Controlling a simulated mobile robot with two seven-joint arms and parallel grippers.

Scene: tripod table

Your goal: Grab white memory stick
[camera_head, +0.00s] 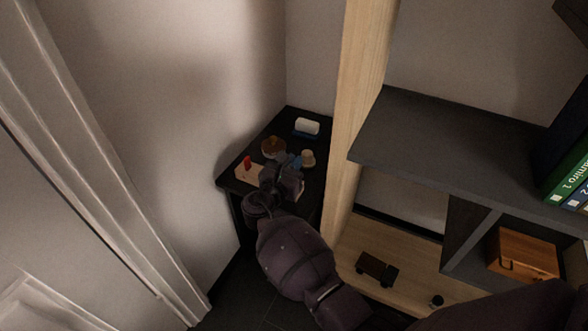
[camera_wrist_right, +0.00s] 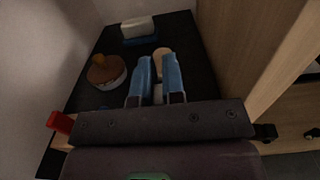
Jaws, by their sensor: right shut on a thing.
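My right gripper (camera_head: 291,163) reaches down over a small black table. In the right wrist view its two blue fingertips (camera_wrist_right: 158,72) are close together, shut on a small whitish piece (camera_wrist_right: 158,94) that fits the white memory stick. Only a little of this piece shows between the fingers, and its full shape is hidden. In the head view the arm and gripper hide it. My left gripper is not in view.
The black table (camera_head: 232,181) also holds a white block on a blue base (camera_head: 306,127), a brown-topped round pot (camera_head: 273,147), a beige cork-like piece (camera_head: 308,158) and a red item (camera_head: 247,163). A wooden shelf upright (camera_head: 362,90) stands close right; a wall stands left.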

